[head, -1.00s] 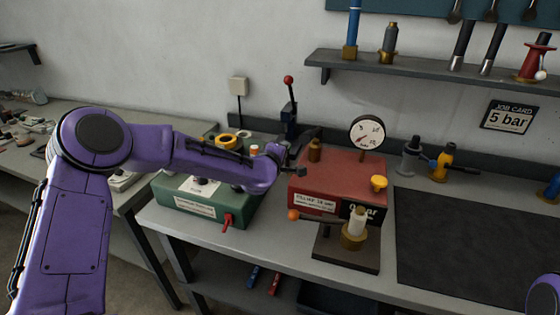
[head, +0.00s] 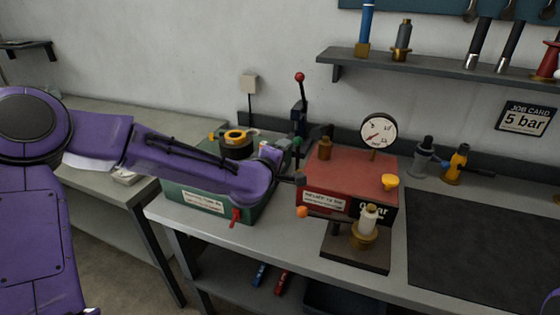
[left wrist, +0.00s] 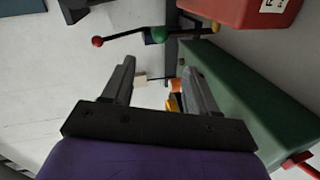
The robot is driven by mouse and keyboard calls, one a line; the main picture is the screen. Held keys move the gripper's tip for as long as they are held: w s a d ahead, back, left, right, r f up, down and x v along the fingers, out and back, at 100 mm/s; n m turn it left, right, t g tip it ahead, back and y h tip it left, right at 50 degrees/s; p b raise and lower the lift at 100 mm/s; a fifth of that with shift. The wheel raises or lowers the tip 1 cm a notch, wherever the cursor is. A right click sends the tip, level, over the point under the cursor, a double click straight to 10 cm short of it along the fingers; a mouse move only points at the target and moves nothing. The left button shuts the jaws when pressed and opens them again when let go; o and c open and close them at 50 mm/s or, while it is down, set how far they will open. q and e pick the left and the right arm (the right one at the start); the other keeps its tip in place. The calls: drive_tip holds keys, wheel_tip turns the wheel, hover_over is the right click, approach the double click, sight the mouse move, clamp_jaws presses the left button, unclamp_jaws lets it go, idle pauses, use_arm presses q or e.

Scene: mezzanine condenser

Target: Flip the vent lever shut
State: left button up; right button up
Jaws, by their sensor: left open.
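No part is labelled as the vent lever. A red lever (head: 235,217) hangs at the front of the green box (head: 202,201); it also shows in the left wrist view (left wrist: 300,163). An orange-knobbed lever (head: 302,211) is at the red box's (head: 350,172) front left corner. A tall black lever with a red ball (head: 300,77) stands behind; its ball shows in the left wrist view (left wrist: 97,42). My left gripper (left wrist: 158,68) is open and empty, above the gap between the boxes. In the head view it is partly hidden by my arm. My right gripper is out of view.
A pressure gauge (head: 379,131) stands on the red box. A white-topped brass fitting (head: 368,222) stands on a plate in front. A dark mat (head: 480,245) covers the bench's right. A job card (head: 526,118) reads 5 bar.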

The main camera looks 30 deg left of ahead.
use_arm(q)
drive_tip(key=shift+s+d+r, duration=0.1)
drive_tip(key=shift+s, duration=0.45)
drive_tip(key=c, duration=0.3)
drive_tip(key=shift+n+t, duration=0.5)
drive_tip(key=shift+n, duration=0.2)
drive_tip(key=a+b, duration=0.2)
drive_tip(key=s+a+b, duration=0.1)
drive_tip(key=a+b, duration=0.1)
drive_tip(key=shift+a+r, duration=0.1)
drive_tip(key=shift+r, duration=0.15)
clamp_jaws()
drive_tip(key=m+h+p, duration=0.1)
drive_tip(key=h+p, duration=0.1)
drive_tip(key=h, duration=0.1)
approach(295, 142)
drive_tip(key=w, duration=0.4)
drive_tip(key=w+d+f, duration=0.1)
drive_tip(key=w, duration=0.1)
drive_tip(key=shift+w, duration=0.4)
drive_tip(key=shift+a, duration=0.1)
